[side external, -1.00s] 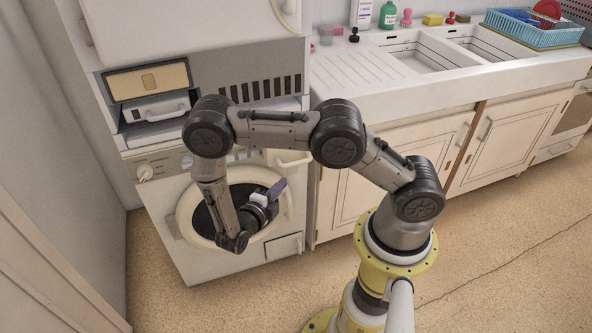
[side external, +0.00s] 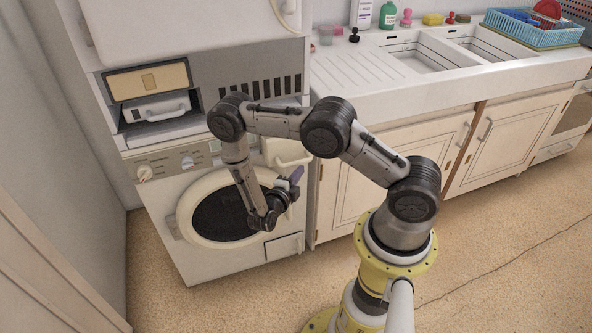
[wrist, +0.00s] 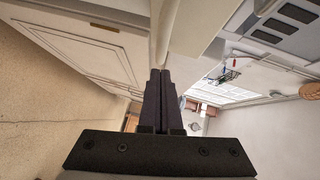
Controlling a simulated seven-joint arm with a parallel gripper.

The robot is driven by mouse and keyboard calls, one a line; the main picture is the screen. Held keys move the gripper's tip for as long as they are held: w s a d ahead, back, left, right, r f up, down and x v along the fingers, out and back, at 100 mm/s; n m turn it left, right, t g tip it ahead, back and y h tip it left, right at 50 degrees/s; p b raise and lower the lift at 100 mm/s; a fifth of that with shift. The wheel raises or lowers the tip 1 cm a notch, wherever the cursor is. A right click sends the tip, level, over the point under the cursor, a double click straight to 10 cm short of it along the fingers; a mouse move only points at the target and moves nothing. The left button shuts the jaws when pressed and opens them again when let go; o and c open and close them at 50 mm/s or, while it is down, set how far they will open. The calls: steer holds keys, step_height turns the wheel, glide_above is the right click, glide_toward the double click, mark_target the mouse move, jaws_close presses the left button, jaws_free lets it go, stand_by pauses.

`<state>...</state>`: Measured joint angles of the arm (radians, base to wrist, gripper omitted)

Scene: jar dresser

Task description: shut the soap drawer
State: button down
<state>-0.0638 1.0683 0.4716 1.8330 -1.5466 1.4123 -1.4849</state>
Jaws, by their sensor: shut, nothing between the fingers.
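The soap drawer (side external: 286,151) is a cream front with a bar handle at the upper right of the washing machine (side external: 170,215). It appears to stick out from the panel, but how far is hard to tell. My gripper (side external: 297,174) has dark purple fingers and is just below the drawer in the side view, near the machine's right edge. I cannot tell whether it touches anything. In the wrist view the fingers (wrist: 160,88) are pressed together with nothing between them. A pale edge lies beyond their tips, and I cannot tell what it belongs to.
The round washer door (side external: 187,205) is behind my forearm. A shelf recess above holds a white handled box (side external: 157,108). Cream cupboards (side external: 390,180) and a sink counter (side external: 350,85) stand to the right. The floor in front is clear.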

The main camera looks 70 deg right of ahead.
mark_target(285, 154)
steer(key=shift+w+d+f, duration=0.2)
steer(key=shift+w+d, duration=0.55)
steer(key=shift+w+d, duration=0.1)
steer(key=shift+w, duration=0.05)
steer(key=w+d, duration=0.5)
steer(key=shift+w+d, duration=0.4)
